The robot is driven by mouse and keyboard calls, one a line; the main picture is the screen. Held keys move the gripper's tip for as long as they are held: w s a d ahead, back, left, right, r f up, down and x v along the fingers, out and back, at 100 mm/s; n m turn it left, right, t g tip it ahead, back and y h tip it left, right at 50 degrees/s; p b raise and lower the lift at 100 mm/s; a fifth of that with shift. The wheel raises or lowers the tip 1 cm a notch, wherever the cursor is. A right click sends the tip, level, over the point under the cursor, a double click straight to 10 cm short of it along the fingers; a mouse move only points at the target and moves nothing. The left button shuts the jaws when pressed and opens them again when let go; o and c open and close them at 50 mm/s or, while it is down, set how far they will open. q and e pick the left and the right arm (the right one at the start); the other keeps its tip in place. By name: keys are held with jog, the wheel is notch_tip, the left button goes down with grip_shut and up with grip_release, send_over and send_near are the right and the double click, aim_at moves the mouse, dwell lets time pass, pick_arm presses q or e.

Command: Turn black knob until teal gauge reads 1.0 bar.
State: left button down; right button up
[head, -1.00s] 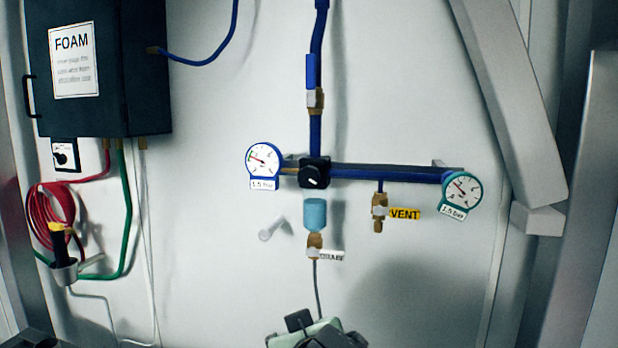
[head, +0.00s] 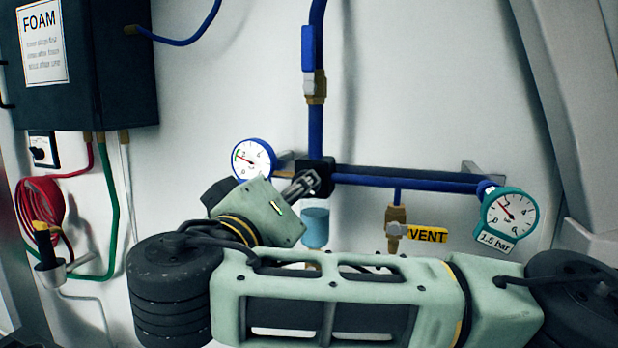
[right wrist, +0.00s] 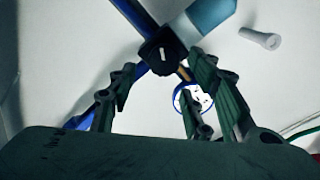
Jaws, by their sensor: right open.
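The black knob (head: 318,168) sits on the blue pipe junction. In the right wrist view the knob (right wrist: 162,50), with a white mark, lies just beyond the gap between my fingertips. My right gripper (head: 303,184) is open in front of the knob, partly covering it. Its fingers also show spread apart in the right wrist view (right wrist: 160,76); contact with the knob cannot be told. The teal gauge (head: 510,219) hangs at the pipe's right end. Its needle points up and left, its tag reads 1.5 bar, and the exact reading is too small to tell. My left gripper is out of view.
A blue-rimmed gauge (head: 253,160) is close left of the knob, its tag hidden. A teal-blue bowl (head: 315,228) hangs below. A brass vent valve (head: 396,230) and yellow VENT tag (head: 427,235) are to the right. A blue-handled valve (head: 309,60) is above.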

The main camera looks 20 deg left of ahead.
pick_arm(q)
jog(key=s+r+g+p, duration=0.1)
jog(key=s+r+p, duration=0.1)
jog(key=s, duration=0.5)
pick_arm(e)
jog(key=w, duration=0.5)
jog(key=shift+w+d, duration=0.15)
jog(key=shift+w, duration=0.4)
jog(key=c, duration=1)
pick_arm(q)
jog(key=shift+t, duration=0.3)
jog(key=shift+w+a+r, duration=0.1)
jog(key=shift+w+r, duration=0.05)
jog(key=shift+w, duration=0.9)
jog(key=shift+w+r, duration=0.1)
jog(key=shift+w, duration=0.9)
pick_arm(e)
jog(key=shift+c, duration=0.2)
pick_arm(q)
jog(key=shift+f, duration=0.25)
